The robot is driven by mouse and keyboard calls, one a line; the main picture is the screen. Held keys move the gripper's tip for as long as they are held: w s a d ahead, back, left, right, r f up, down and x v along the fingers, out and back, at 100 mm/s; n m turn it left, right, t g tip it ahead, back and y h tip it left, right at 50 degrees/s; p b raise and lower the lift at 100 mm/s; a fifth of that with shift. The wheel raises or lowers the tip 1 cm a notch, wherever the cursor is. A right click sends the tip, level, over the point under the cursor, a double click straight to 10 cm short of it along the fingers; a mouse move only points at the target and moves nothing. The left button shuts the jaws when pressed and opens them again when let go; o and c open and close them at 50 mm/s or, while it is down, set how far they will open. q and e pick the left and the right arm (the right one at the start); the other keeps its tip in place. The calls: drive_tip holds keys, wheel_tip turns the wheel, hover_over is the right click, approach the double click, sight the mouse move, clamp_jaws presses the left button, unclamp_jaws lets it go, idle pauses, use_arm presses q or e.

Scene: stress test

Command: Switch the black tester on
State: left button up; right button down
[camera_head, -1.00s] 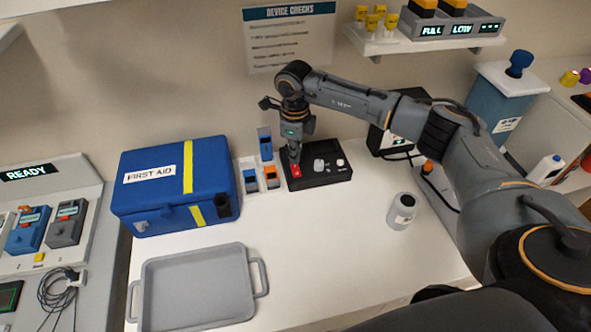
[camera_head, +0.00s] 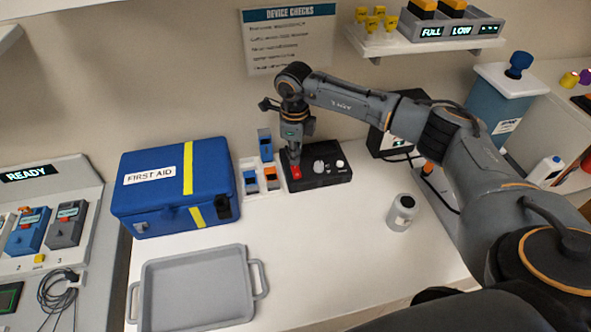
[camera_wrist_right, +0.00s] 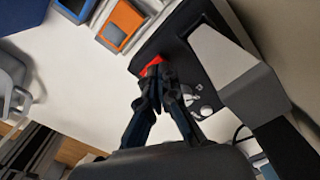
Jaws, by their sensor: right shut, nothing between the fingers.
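The black tester (camera_head: 325,178) lies on the white table against the wall, with a red switch (camera_head: 296,173) at its left end and a pale knob (camera_head: 319,166) and a white button to the right. My right gripper (camera_head: 294,160) is shut and empty, pointing down with its fingertips at the red switch. In the right wrist view the shut fingertips (camera_wrist_right: 157,75) are at the red switch (camera_wrist_right: 151,66) and partly cover it. I cannot tell whether they press it. No light shows on the tester (camera_wrist_right: 178,50). My left gripper is not in view.
A rack (camera_head: 245,162) with small blue and orange devices stands just left of the tester. A blue first aid box (camera_head: 160,195), a grey tray (camera_head: 195,290) and a grey canister (camera_head: 402,212) are on the table. The front middle of the table is clear.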

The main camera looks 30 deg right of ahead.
sight(295, 167)
drive_tip(key=shift+f+b, duration=0.85)
drive_tip(key=shift+f, duration=0.2)
idle(0.5)
drive_tip(key=shift+s+r, duration=0.1)
drive_tip(key=shift+r+p, duration=0.7)
drive_tip(key=shift+r, duration=0.2)
drive_tip(key=shift+r+p, duration=1.35)
drive_tip(key=shift+r, duration=1.2)
